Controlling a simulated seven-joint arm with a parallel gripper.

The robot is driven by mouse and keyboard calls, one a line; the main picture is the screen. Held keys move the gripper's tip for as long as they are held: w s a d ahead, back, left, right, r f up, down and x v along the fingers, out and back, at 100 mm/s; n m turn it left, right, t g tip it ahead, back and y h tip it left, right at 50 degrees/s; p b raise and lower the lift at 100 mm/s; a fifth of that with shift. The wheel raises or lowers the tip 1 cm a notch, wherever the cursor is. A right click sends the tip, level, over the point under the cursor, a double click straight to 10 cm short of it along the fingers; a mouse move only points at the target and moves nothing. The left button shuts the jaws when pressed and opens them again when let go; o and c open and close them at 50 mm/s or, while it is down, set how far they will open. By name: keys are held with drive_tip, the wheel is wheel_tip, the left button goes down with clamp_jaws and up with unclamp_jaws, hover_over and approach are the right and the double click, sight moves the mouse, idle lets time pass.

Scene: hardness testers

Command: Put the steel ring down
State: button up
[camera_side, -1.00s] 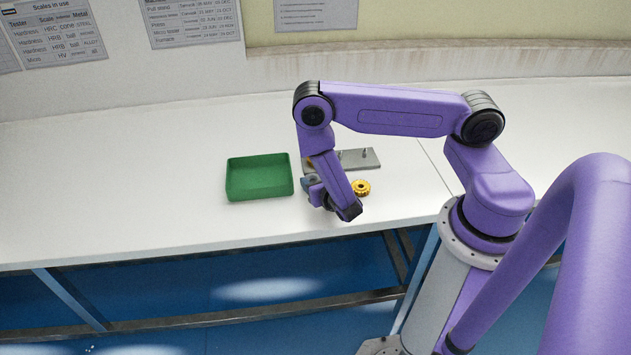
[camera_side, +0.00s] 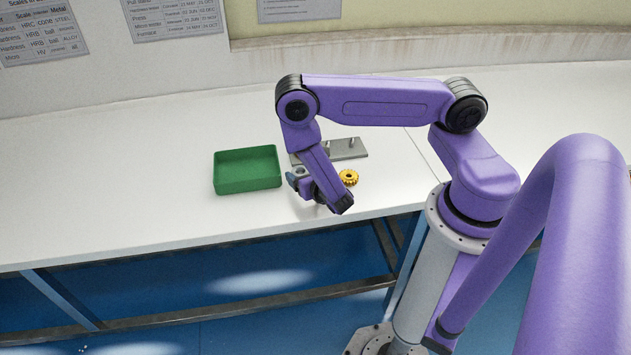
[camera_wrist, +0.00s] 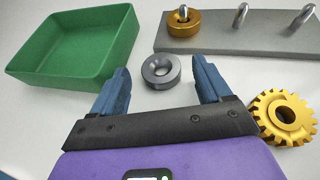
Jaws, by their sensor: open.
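The steel ring (camera_wrist: 160,71) is a grey ring with a round hole. In the wrist view it appears to lie flat on the white table, between the tips of my gripper's two blue fingers. My gripper (camera_wrist: 161,78) is open, with a visible gap between the ring and each finger. In the side view my gripper (camera_side: 300,182) is low over the table, right of the green tray, and my wrist hides part of it.
The green tray (camera_wrist: 110,75) stands empty at the left. A grey plate (camera_wrist: 228,43) with several upright pegs lies behind, a brass ring (camera_wrist: 182,27) around its left peg. A toothed brass gear (camera_wrist: 262,107) lies to the right. The table's front edge is close; free table lies left.

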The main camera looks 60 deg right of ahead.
drive_tip(key=v, duration=1)
drive_tip(key=shift+s+a+r, duration=0.15)
drive_tip(key=s+a+r+m+g+y, duration=0.3)
drive_tip(key=s+r+m+g, duration=0.2)
drive_tip(key=s+r+m, duration=0.3)
drive_tip(key=s+a+r+m+g+y, duration=0.3)
drive_tip(key=s+r+m+g, duration=0.3)
drive_tip(key=r, duration=0.7)
drive_tip(key=s+m, duration=0.2)
drive_tip(key=m, duration=0.1)
drive_tip(key=shift+r+y, duration=0.25)
drive_tip(key=shift+y, duration=0.05)
drive_tip(key=shift+s+a+r+g+y, duration=0.2)
drive_tip(key=shift+a+r+g+y, duration=0.05)
drive_tip(key=shift+g+y, duration=0.05)
drive_tip(key=shift+c, duration=1.1)
drive_tip(key=shift+w+m, duration=0.1)
drive_tip(key=shift+m, duration=0.2)
